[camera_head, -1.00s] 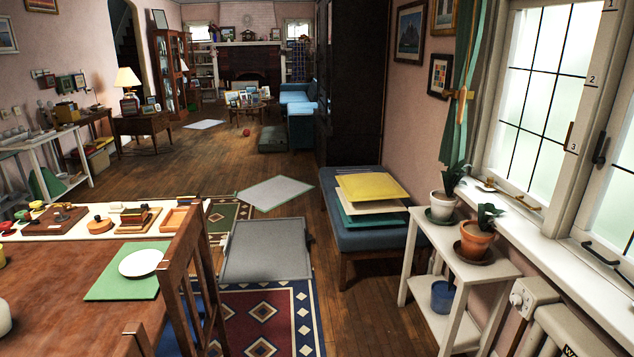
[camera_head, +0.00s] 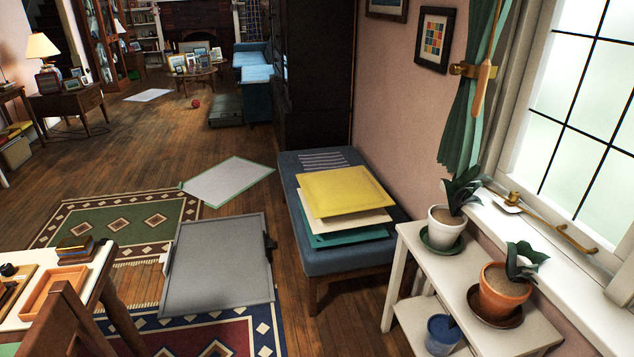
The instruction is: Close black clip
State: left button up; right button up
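A grey flat board or case (camera_head: 218,265) lies on the floor in the middle of the view. A small dark fitting (camera_head: 270,243) shows at its right edge; it may be a black clip, but it is too small to tell whether it is open or closed. No other black clip can be made out. Neither of my grippers is in view.
A blue bench (camera_head: 330,262) holds yellow, cream and green sheets (camera_head: 348,192). A white plant stand (camera_head: 408,262) with potted plants stands at right below the window. A table (camera_head: 95,290) is at lower left. Wooden floor (camera_head: 150,160) is free beyond the pale sheet (camera_head: 228,181).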

aim_at(268, 243)
jog(key=i+l+u, duration=0.15)
jog(key=i+u, duration=0.35)
jog(key=i, duration=0.65)
jog(key=z, duration=1.3)
jog(key=i+j+z, duration=0.1)
jog(key=j, duration=0.3)
jog(key=i+j+z, duration=0.1)
jog(key=j, duration=0.35)
jog(key=i+j+z, duration=0.1)
jog(key=j, duration=0.35)
jog(key=i+j+z, duration=0.1)
jog(key=j, duration=0.35)
